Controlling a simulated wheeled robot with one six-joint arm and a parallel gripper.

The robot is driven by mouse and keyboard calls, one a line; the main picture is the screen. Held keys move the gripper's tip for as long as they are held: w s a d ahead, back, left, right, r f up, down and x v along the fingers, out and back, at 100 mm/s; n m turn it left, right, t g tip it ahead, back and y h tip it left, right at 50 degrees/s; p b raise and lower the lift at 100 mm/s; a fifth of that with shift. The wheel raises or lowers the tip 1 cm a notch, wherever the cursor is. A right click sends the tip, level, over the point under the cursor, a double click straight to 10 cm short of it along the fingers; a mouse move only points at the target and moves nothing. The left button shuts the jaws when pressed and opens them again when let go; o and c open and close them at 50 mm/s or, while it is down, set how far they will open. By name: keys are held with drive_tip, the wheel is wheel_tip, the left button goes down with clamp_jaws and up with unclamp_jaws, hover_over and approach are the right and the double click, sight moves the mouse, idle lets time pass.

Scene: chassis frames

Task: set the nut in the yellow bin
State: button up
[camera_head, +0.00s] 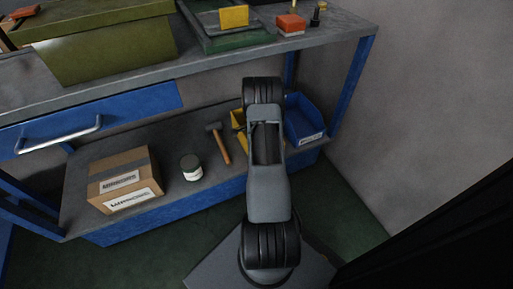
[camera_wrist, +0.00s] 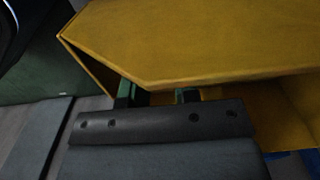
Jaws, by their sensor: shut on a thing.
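The yellow bin (camera_head: 237,119) stands on the lower shelf, mostly hidden behind my arm in the head view. In the wrist view its yellow wall (camera_wrist: 190,45) fills the upper part of the picture. My gripper (camera_wrist: 157,95) is at the bin, with its green fingers going out of sight behind the near edge of that wall. The fingers stand a little apart, shut on the nut. The nut itself is hidden in both views. The head view does not show my fingertips, as my arm covers them.
A blue bin (camera_head: 305,118) stands right beside the yellow bin.

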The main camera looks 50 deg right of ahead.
drive_tip(key=shift+w+d+f+b, duration=0.15)
drive_tip(key=shift+f+b, duration=0.4)
drive_tip(key=shift+f, duration=0.4)
drive_tip(key=shift+w+a+f+b, duration=0.1)
drive_tip(key=shift+f+b, duration=0.4)
drive_tip(key=shift+f, duration=0.4)
drive_tip(key=shift+f, duration=0.15)
drive_tip(key=o, duration=0.9)
wheel_tip(320, 180, up, 12)
drive_tip(key=p, duration=0.5)
